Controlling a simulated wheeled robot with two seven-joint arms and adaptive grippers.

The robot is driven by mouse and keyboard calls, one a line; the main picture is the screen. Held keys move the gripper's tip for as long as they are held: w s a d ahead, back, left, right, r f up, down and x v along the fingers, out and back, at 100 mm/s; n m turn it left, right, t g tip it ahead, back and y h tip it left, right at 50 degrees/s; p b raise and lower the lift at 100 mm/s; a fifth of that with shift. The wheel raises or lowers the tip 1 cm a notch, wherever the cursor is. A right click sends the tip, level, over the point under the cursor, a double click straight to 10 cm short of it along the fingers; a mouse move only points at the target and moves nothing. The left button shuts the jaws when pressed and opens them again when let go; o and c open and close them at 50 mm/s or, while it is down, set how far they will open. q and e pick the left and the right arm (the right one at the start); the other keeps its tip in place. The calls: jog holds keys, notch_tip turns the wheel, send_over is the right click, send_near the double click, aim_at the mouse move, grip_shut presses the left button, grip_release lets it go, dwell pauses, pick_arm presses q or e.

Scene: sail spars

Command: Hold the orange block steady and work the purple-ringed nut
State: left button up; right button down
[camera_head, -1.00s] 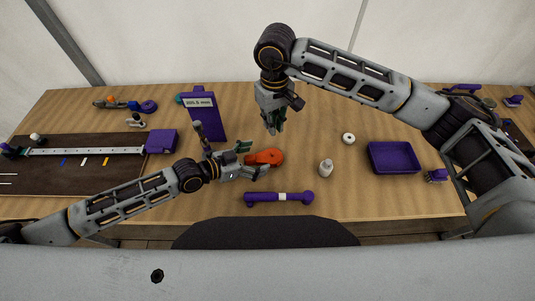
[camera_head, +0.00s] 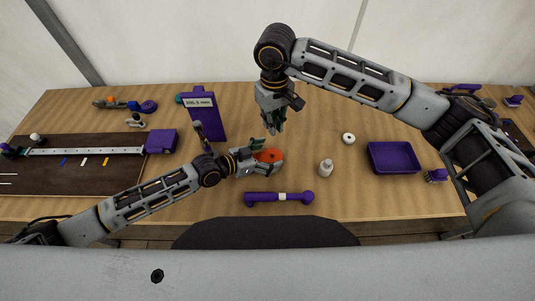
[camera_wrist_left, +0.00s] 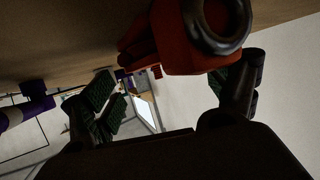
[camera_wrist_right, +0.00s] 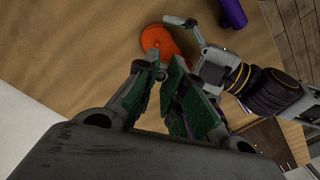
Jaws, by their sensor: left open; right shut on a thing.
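The orange block (camera_head: 270,154) lies on the table in the middle, partly hidden by my left gripper (camera_head: 265,159). The gripper is open, its fingers on either side of the block. In the left wrist view the block (camera_wrist_left: 180,45) looks red and carries a dark ring (camera_wrist_left: 222,22); its colour is too dark to tell. My right gripper (camera_head: 273,126) points down, above and behind the block. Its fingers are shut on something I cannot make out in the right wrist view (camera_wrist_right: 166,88). No purple-ringed nut can be told clearly.
A purple-handled tool (camera_head: 279,197) lies in front of the block. A purple display stand (camera_head: 203,120) rises behind left. A board with a rail (camera_head: 85,151) fills the left.

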pick_arm(q)
jog(key=c, duration=1.5)
jog(key=shift+o, duration=0.2)
jog(key=shift+f, duration=0.1)
jog(key=c, duration=0.3)
jog(key=shift+s+f, duration=0.15)
pick_arm(e)
jog(key=shift+f, duration=0.15)
dwell(0.4)
